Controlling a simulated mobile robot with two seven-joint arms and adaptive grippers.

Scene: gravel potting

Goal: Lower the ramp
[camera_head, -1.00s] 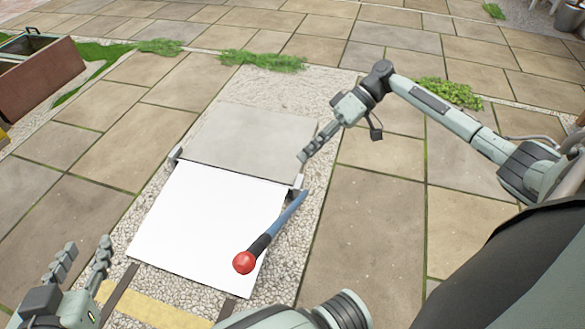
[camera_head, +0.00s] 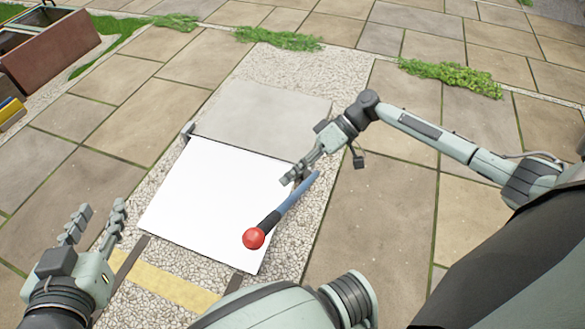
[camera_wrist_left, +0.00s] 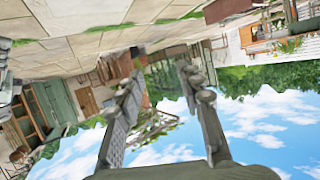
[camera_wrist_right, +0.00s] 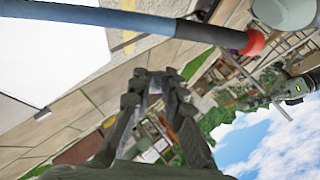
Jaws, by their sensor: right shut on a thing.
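The ramp is a white panel (camera_head: 210,205), sloping or flat against a grey plate (camera_head: 262,115) behind it; I cannot tell its tilt. A lever with a blue shaft (camera_head: 297,197), black grip and red ball knob (camera_head: 254,238) stands at its right edge. It crosses the top of the right wrist view (camera_wrist_right: 110,18). My right gripper (camera_head: 291,178) is beside the lever's shaft at the ramp's right rear corner. Its fingers are nearly together; what they hold is hidden. My left gripper (camera_head: 97,225) is open and empty, left of the ramp.
Gravel (camera_head: 300,255) borders the ramp, with a yellow strip (camera_head: 170,285) in front. Paving (camera_head: 390,215) lies open to the right. A brown box (camera_head: 55,50) stands at the far left. Grass tufts (camera_head: 275,38) grow behind.

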